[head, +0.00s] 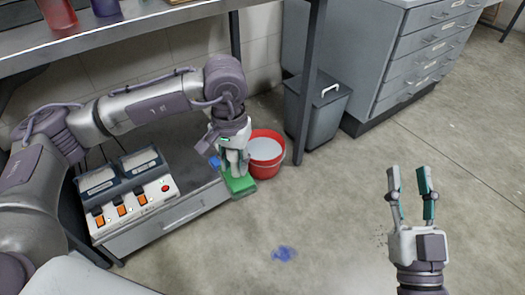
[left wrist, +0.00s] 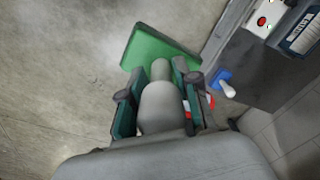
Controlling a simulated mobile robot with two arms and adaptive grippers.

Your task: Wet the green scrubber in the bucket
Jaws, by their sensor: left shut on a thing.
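My left gripper (head: 235,167) is shut on the green scrubber (head: 239,184), which hangs below the fingers. In the left wrist view the scrubber's flat green block (left wrist: 160,50) lies beyond the fingertips, with a rounded grey part between the fingers. The red bucket (head: 282,160) stands on the floor just right of the scrubber, with a pale surface inside. The scrubber is outside the bucket, in front and left of its rim; whether they touch is unclear. My right gripper (head: 411,182) is open and empty over the floor at the right.
A low grey cabinet (head: 160,232) carries a device with orange switches (head: 133,207). A small blue object (head: 214,162) is at its edge. A grey bin (head: 327,118) and table leg (head: 309,95) stand behind the bucket. A blue patch (head: 285,254) marks the otherwise open floor.

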